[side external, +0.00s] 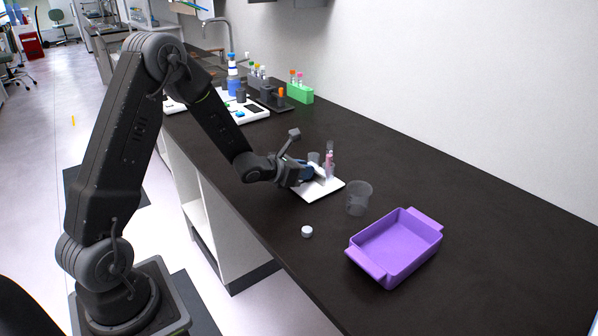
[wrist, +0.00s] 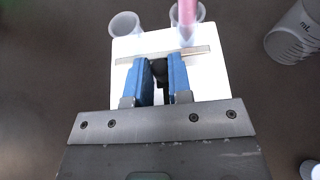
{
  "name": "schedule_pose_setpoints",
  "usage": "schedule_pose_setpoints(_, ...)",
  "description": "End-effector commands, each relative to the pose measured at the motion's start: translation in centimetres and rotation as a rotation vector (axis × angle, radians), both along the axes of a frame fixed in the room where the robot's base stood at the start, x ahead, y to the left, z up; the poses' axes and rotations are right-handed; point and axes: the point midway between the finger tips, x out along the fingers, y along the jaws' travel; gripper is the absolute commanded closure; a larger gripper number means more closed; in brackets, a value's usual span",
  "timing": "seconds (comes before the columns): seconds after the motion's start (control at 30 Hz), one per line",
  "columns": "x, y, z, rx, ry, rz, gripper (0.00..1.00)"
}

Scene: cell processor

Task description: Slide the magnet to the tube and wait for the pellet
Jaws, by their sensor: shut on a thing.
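A white stand (side external: 331,190) is on the dark bench; its white plate (wrist: 215,85) fills the middle of the wrist view. A tube with pink liquid (side external: 329,161) stands upright in a clear holder at the plate's far right; it also shows in the wrist view (wrist: 187,14). An empty clear holder (wrist: 124,23) is at the far left. My gripper (wrist: 159,62) has blue fingers closed on a dark block, apparently the magnet (wrist: 161,74), by a grey metal strip (wrist: 203,51). The block is left of and nearer than the tube. The fingers hide much of it, and no pellet can be made out.
A clear beaker (side external: 358,198) stands right of the stand, and a white cap (side external: 307,231) lies in front. A purple tray (side external: 427,222) sits farther right. A green tube rack (side external: 300,94) and other lab items are toward the back. The bench between stand and wall is clear.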

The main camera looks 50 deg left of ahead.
Motion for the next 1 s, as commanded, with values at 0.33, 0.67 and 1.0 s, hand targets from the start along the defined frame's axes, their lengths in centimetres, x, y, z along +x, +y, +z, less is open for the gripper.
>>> schedule_pose_setpoints(0.33, 0.0, 0.0, 0.0, -0.001, 0.0, 0.0, 0.58)
schedule_pose_setpoints(0.67, -0.3, 0.0, 0.1, -0.001, 0.0, 0.0, 0.55)
schedule_pose_setpoints(1.0, -5.9, 0.1, 2.5, 0.001, -0.002, 0.003, 0.55)
